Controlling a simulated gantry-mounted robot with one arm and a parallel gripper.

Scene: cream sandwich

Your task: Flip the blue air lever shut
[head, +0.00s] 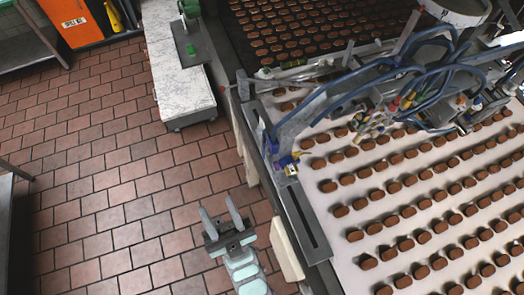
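A small blue part (272,144), which looks like the blue air lever, sits on the metal frame at the left side of the conveyor. It is beside a small brass-yellow fitting (288,160). It is too small to tell which way the lever is turned. My gripper (217,203) is over the tiled floor, to the left of the conveyor's edge. It is below and to the left of the blue part in the picture, well apart from it. Its two fingers are spread with nothing between them.
The conveyor (322,135) carries rows of brown biscuits. Its dark side rail (300,215) runs between my gripper and the belt. Blue hoses (375,75) and metal machinery hang over the belt. A white marble-topped cabinet (175,85) stands behind. The tiled floor at left is clear.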

